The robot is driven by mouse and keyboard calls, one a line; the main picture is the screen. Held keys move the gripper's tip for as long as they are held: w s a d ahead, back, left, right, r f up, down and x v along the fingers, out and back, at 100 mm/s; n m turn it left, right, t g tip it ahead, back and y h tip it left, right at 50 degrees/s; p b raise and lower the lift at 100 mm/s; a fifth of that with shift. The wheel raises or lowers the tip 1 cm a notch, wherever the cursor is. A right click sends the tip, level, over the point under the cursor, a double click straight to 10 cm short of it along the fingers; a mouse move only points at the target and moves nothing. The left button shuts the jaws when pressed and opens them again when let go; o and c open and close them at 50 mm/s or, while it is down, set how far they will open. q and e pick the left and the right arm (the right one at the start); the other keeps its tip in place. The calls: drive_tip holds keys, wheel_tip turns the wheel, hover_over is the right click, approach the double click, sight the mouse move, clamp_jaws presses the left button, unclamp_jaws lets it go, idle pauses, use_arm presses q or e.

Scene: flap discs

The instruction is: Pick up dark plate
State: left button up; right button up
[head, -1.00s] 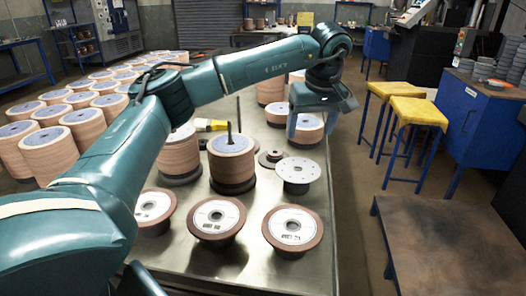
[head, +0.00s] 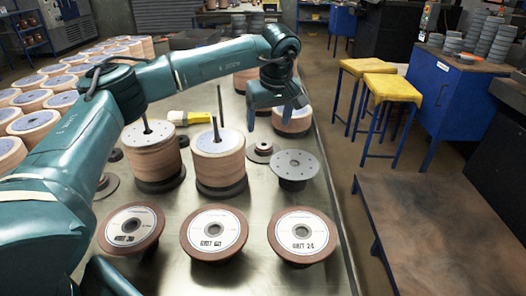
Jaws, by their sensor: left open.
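A dark grey round plate with small holes (head: 295,161) sits on a narrower dark base on the metal table, right of centre. A smaller dark disc with a light hub (head: 260,152) lies just behind and left of it. I cannot tell from the picture which one is the dark plate. My left gripper (head: 276,108) is open and empty, fingers pointing down. It hangs above the table, beyond both discs, and partly covers a stack of tan discs (head: 292,124). My right gripper is not in view.
Three labelled flap discs (head: 302,235) stand in the front row on the table (head: 265,272). Tall disc stacks on spindles (head: 218,160) stand left of the plate. A yellow-handled brush (head: 190,117) lies behind them. Yellow stools (head: 393,88) stand beyond the right edge.

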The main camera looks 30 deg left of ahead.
sight(264, 141)
use_arm(q)
drive_tip(key=x, duration=0.7)
drive_tip(key=shift+s+a+f, duration=0.1)
drive_tip(key=shift+s+f, duration=0.1)
drive_tip(key=shift+f, duration=0.1)
drive_tip(key=c, duration=1.4)
